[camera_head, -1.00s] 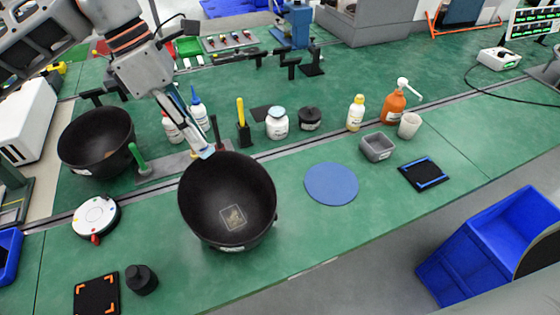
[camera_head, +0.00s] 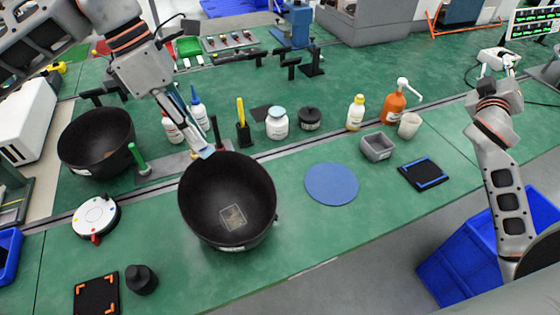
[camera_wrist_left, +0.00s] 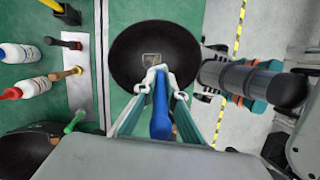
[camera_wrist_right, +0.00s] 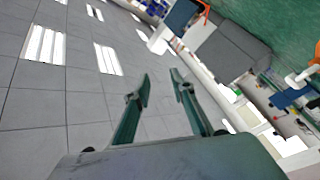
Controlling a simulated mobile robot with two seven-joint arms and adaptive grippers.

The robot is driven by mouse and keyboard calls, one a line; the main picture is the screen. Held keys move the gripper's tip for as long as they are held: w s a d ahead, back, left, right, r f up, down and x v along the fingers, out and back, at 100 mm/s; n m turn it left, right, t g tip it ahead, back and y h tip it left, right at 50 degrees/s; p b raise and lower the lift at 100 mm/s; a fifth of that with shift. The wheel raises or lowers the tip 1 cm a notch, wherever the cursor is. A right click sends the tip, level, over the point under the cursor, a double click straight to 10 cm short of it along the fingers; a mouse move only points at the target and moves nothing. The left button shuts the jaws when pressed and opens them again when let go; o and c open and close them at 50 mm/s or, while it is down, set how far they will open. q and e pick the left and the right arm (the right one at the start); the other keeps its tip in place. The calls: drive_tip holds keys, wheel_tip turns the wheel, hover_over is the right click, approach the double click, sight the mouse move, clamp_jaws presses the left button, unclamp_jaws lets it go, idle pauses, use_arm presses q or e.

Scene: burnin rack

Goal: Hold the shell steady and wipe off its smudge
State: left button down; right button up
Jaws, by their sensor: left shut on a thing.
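The shell is a black round bowl (camera_head: 262,215) standing open side up on the green bench; it also shows in the left wrist view (camera_wrist_left: 185,45). A pale, squarish smudge (camera_head: 233,216) lies on its inner bottom. My left gripper (camera_head: 204,150) is at the shell's back rim, fingers pointing down. My right gripper (camera_wrist_right: 161,84) is open and empty, out at the right side, far from the shell.
A second black bowl (camera_head: 80,160) stands at the left. Bottles, a yellow-handled tool (camera_head: 241,112) and a white jar (camera_head: 277,126) stand behind the shell. A blue round mat (camera_head: 331,184) lies right of it. The bench front between them is clear. A blue bin (camera_head: 455,262) stands at the right.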

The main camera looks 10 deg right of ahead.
drive_tip(key=w+a+r+t+y, duration=0.1)
drive_tip(key=w+a+y, duration=0.3)
drive_tip(key=a, duration=0.7)
drive_tip(key=w+a+r+m+y, duration=0.1)
drive_tip(key=w+a+y, duration=0.35)
drive_tip(key=a, duration=0.65)
drive_tip(key=w+a+t+y, duration=0.1)
drive_tip(key=w+a+y, duration=0.3)
drive_tip(key=a, duration=0.8)
drive_tip(key=n+g+y, duration=0.3)
drive_tip(key=g+y, duration=0.3)
drive_tip(key=g, duration=0.3)
hover_over(261, 188)
drive_tip(key=w+d, duration=0.2)
wheel_tip(261, 188, down, 8)
drive_tip(key=s+d+f+g+h, duration=0.2)
drive_tip(key=s+f+g+h, duration=0.1)
drive_tip(key=s+f, duration=0.3)
drive_tip(key=shift+m+y, duration=0.25)
drive_tip(key=shift+m, duration=0.05)
drive_tip(key=x, duration=1)
drive_tip(key=shift+a, duration=0.4)
